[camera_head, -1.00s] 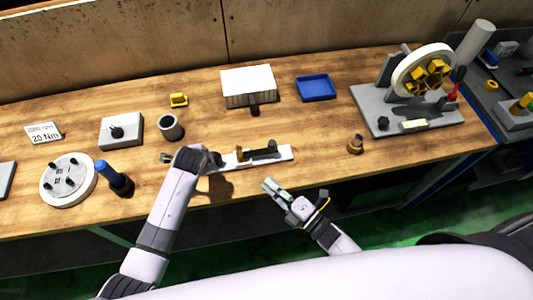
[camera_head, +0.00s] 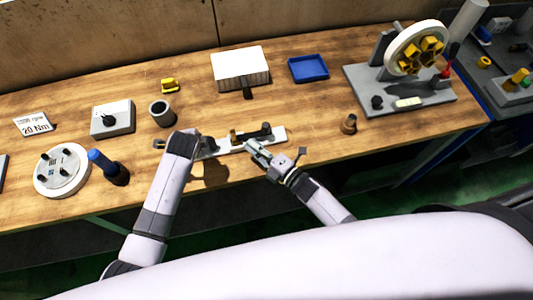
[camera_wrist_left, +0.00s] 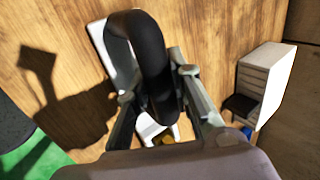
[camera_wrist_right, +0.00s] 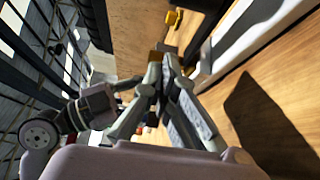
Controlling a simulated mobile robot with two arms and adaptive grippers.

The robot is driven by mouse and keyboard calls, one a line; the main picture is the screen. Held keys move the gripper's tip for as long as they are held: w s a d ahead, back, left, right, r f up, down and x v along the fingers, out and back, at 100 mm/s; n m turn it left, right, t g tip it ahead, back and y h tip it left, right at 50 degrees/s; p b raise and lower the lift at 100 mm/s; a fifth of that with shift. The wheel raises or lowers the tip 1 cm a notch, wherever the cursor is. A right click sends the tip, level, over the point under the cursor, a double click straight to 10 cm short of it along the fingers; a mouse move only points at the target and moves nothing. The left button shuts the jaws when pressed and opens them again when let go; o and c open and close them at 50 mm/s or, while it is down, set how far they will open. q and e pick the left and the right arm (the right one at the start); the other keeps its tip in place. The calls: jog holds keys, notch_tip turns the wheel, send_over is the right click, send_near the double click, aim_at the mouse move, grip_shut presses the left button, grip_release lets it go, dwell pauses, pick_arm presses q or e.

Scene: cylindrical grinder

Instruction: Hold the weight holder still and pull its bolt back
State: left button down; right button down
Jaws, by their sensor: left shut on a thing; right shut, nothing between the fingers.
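The weight holder is a long white plate (camera_head: 276,135) with dark and brass parts on top, lying near the front edge of the bench. My left gripper (camera_wrist_left: 156,98) is shut on a thick black loop handle (camera_wrist_left: 150,50), with the white plate behind it in the left wrist view. The left arm hides the holder's left part in the head view. My right gripper (camera_head: 250,146) is shut and empty at the plate's front side, close to the dark bar (camera_head: 256,133). In the right wrist view a brass piece (camera_wrist_right: 157,56) shows just beyond its fingertips; contact cannot be told.
Behind the holder stand a white ribbed box (camera_head: 240,68) and a blue tray (camera_head: 308,68). A small brass part (camera_head: 349,124) and the wheel fixture (camera_head: 400,90) are right.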

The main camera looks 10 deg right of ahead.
jog(key=shift+x, duration=1.1)
jog(key=d, duration=0.2)
jog(key=shift+w+d, duration=0.25)
jog(key=shift+w, duration=0.05)
jog(key=shift+w+d, duration=0.15)
jog(key=shift+d, duration=0.6)
